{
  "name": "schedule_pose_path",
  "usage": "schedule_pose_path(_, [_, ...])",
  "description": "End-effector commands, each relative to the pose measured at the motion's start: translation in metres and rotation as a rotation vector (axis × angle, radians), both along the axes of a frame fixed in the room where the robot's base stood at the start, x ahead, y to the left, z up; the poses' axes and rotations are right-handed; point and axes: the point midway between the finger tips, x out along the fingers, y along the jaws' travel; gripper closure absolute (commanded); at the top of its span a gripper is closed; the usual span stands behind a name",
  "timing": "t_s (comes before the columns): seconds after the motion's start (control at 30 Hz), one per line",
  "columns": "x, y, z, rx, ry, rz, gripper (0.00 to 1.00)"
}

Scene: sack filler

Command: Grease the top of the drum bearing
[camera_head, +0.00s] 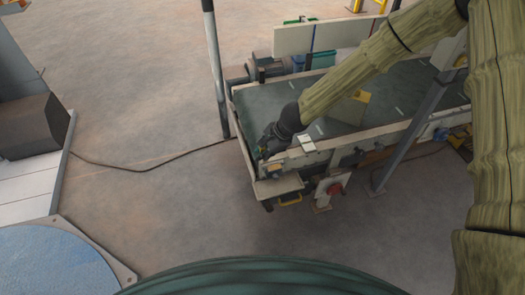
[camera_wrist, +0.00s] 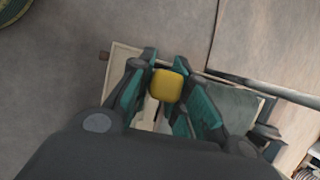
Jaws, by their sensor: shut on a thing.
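My gripper (camera_head: 264,153) is at the near left corner of the conveyor, over its cream side frame (camera_head: 330,145). In the wrist view, my gripper (camera_wrist: 166,100) has its teal-padded fingers shut on a yellow rounded block (camera_wrist: 167,86). The block's lower part is hidden between the fingers. The cream frame (camera_wrist: 124,58) and the dark green belt (camera_wrist: 236,103) lie beneath it. The drum bearing cannot be made out clearly in either view; my gripper and arm cover part of that corner. I cannot tell whether the block touches anything below.
The green belt (camera_head: 345,100) carries a tan piece (camera_head: 350,107). A small white block (camera_head: 307,143) sits on the near frame. A grey post (camera_head: 215,65) stands left of the conveyor. The floor before it is clear.

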Motion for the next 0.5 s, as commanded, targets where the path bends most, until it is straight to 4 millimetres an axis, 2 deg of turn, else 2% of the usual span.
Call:
schedule_pose_path(0.03, [0.000, -0.001, 0.009, 0.000, 0.000, -0.001, 1.00])
schedule_pose_path(0.2, [0.000, -0.003, 0.020, 0.000, 0.000, -0.003, 1.00])
schedule_pose_path(0.5, [0.000, -0.003, 0.021, 0.000, 0.000, -0.004, 1.00])
